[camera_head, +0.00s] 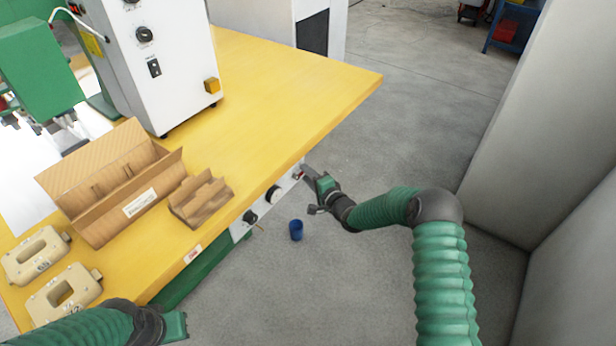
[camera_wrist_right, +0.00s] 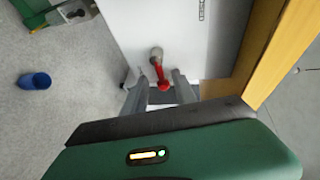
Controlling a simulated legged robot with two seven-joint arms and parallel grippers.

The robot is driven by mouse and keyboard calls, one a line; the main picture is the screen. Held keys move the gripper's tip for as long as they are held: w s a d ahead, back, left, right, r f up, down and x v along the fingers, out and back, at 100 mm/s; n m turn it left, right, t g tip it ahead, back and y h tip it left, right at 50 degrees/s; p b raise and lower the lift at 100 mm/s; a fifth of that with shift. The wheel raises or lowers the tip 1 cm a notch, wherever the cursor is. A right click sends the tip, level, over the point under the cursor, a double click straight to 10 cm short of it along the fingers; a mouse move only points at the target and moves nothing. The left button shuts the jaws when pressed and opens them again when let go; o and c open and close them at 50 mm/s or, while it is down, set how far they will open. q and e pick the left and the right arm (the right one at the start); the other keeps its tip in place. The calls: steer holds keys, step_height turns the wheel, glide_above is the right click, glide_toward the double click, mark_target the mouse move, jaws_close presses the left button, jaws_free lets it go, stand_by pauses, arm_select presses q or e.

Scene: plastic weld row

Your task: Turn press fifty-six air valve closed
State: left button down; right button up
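The air valve has a red lever (camera_wrist_right: 163,80) on a grey metal stem, on a white panel (camera_wrist_right: 190,30) in the right wrist view. In the head view a small red bit of the valve (camera_head: 298,175) shows at the right end of the panel, under the table edge. My right gripper (camera_wrist_right: 160,88) is open, with one finger on each side of the red lever. I cannot tell whether either finger touches it. My left gripper (camera_head: 174,327) is low at the left of the head view, over the table's front edge; its fingers are not clear.
The yellow table (camera_head: 290,90) holds a white machine (camera_head: 165,60), a cardboard box (camera_head: 115,185), a brown corrugated piece (camera_head: 200,200) and two beige blocks (camera_head: 35,255). A blue cup (camera_head: 296,230) is on the floor below the panel. Pale walls (camera_head: 540,120) stand at right.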

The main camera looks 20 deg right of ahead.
steer(key=shift+a, duration=0.25)
jaws_close()
arm_select(q)
steer(key=shift+a, duration=0.25)
steer(key=shift+f, duration=0.1)
arm_select(e)
steer(key=shift+d, duration=0.2)
